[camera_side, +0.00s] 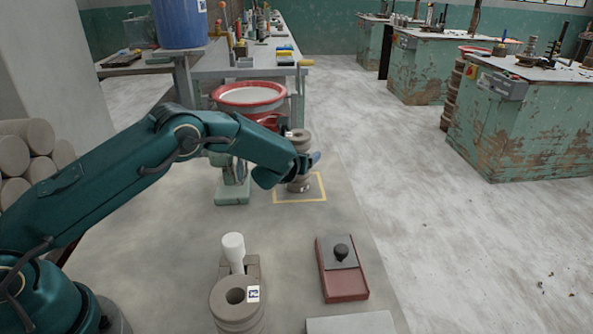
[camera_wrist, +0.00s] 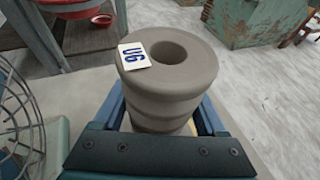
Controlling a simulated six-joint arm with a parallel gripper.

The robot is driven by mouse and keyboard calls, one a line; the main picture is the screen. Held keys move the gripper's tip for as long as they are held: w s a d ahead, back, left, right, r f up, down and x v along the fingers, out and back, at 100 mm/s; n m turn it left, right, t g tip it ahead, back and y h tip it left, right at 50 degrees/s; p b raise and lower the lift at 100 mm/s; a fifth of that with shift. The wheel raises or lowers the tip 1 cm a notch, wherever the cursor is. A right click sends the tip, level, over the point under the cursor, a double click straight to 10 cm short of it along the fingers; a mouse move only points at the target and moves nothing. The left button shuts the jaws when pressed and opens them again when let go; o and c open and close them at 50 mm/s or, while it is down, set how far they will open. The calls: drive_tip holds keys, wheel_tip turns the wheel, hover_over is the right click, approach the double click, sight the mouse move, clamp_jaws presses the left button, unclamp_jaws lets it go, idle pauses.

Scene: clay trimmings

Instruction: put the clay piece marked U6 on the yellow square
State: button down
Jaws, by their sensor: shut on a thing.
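The grey ringed clay piece marked U6 (camera_wrist: 165,85) stands upright between my jaws in the wrist view, its round hole facing up and its white tag on the top. In the side view its top (camera_side: 299,137) shows above my gripper (camera_side: 298,163) and its foot below. My gripper is shut on it. The yellow square (camera_side: 313,200) is an outline on the grey table. The foot of the piece appears within this outline; I cannot tell whether it touches the table. My gripper hides the middle of the piece in the side view.
Another ringed clay piece (camera_side: 234,309) with a tag stands at the front, by a white cylinder (camera_side: 234,247). A reddish box with a black knob (camera_side: 341,285) lies to its right. A pale green stand (camera_side: 232,196) is just left of the square. Table around the square's front is clear.

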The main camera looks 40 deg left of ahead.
unclamp_jaws()
drive_tip(key=shift+f, duration=0.1)
drive_tip(key=shift+s, duration=0.1)
drive_tip(key=shift+s+d+r, duration=0.3)
drive_tip(key=shift+s+r, duration=0.1)
drive_tip(key=shift+s, duration=0.15)
drive_tip(key=v, duration=1)
drive_tip(key=shift+s, duration=0.25)
drive_tip(key=shift+d+r, duration=0.1)
